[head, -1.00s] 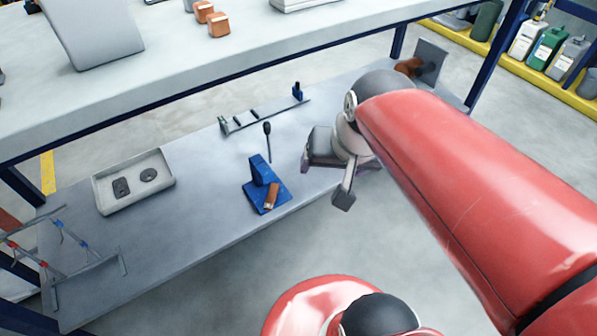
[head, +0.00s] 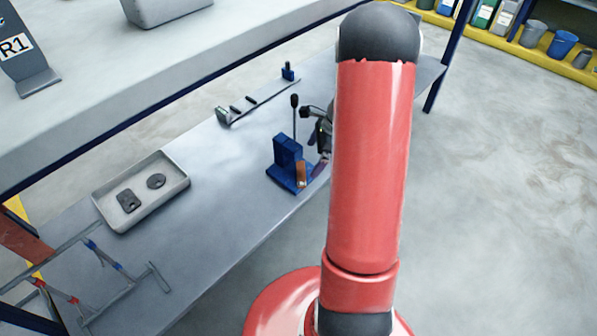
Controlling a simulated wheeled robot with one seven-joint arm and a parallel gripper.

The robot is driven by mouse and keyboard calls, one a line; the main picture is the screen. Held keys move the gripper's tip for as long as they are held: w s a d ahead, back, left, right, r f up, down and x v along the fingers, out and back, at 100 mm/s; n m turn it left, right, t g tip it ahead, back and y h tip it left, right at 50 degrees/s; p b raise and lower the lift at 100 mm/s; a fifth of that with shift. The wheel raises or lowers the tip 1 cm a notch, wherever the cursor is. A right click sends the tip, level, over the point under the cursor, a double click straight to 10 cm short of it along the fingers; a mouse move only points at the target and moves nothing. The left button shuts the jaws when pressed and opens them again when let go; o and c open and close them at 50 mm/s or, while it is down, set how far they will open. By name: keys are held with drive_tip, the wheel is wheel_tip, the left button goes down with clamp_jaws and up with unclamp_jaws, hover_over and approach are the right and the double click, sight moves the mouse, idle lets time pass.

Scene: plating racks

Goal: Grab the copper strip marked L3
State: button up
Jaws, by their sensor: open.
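A small copper strip (head: 301,174) stands tilted against a blue holder (head: 287,152) on the lower grey shelf. No L3 marking can be read at this size. My gripper (head: 319,160) is low over the shelf, close to the right side of the holder and the strip. Its jaws are open, and much of it is hidden behind my red arm. I cannot tell whether a finger touches the strip.
A dark knobbed rod (head: 294,116) stands just behind the holder. A long rack (head: 252,101) lies further back. A pale tray (head: 142,192) with two dark parts and a wire frame (head: 93,262) are to the left. The upper shelf (head: 110,95) overhangs behind.

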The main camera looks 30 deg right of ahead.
sight(301, 173)
drive_tip(key=x, duration=0.7)
drive_tip(key=shift+b, duration=0.4)
drive_tip(key=c, duration=1)
drive_tip(key=shift+r, duration=0.1)
drive_tip(key=shift+r, duration=0.1)
